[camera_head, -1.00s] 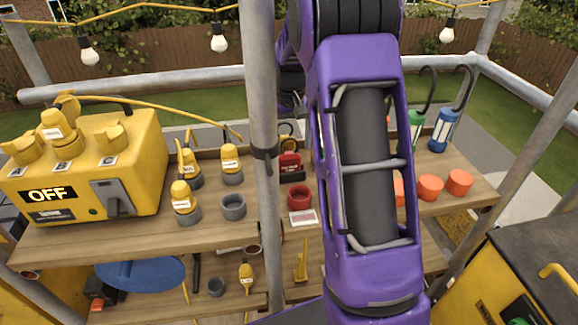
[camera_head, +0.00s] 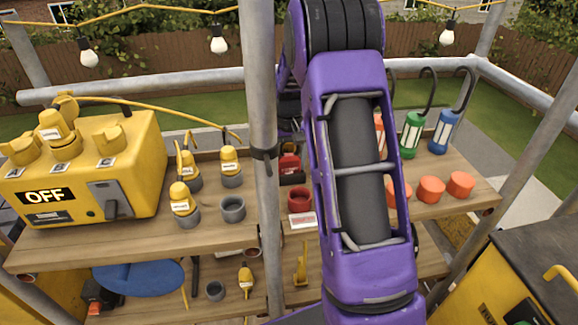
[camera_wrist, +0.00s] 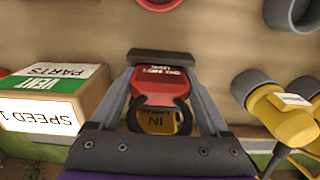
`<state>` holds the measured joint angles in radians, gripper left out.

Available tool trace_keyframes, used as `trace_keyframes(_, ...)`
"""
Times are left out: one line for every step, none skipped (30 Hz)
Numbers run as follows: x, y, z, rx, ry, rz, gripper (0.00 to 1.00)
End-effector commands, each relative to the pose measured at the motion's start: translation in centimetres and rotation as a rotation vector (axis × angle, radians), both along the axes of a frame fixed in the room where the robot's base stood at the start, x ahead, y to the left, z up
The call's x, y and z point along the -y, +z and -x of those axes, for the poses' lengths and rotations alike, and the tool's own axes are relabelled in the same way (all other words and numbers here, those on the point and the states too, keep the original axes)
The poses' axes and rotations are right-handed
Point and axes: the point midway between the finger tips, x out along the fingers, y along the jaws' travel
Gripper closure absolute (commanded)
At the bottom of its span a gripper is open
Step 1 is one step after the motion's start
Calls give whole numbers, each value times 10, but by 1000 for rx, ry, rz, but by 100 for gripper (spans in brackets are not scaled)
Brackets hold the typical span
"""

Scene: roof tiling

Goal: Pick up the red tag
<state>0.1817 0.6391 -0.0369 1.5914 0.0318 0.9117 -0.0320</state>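The red tag (camera_wrist: 163,84) has pale upside-down lettering and a dark hook-shaped part at its lower end in the wrist view. A black bar-shaped stand (camera_wrist: 162,56) is at its far edge. In the head view the red tag (camera_head: 289,163) stands on the upper shelf, just right of the grey pole. My gripper (camera_wrist: 163,90) has its fingers apart, one on each side of the tag. I cannot tell whether they touch it. My gripper is hidden in the head view, where my purple arm fills the middle.
A box marked VENT PARTS (camera_wrist: 62,95) is close on the left in the wrist view, and a yellow plug (camera_wrist: 285,115) is on the right. A red ring (camera_head: 300,199) and a white card (camera_head: 302,220) are near the tag. The grey pole (camera_head: 262,150) rises beside it.

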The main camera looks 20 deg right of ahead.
Motion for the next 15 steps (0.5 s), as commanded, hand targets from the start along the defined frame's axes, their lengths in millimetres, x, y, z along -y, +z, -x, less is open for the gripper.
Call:
trace_keyframes(0,0,0,0,0,0,32)
trace_keyframes(0,0,0,0,0,0,38)
trace_keyframes(0,0,0,0,0,0,45)
trace_keyframes(0,0,0,0,0,0,50)
trace_keyframes(0,0,0,0,0,0,56)
trace_keyframes(0,0,0,0,0,0,63)
trace_keyframes(0,0,0,0,0,0,68)
trace_keyframes(0,0,0,0,0,0,74)
trace_keyframes(0,0,0,0,0,0,81)
trace_keyframes(0,0,0,0,0,0,84)
trace_keyframes(0,0,0,0,0,0,84)
trace_keyframes(0,0,0,0,0,0,84)
trace_keyframes(0,0,0,0,0,0,84)
trace_keyframes(0,1,0,1,0,0,84)
trace_keyframes(0,2,0,1,0,0,84)
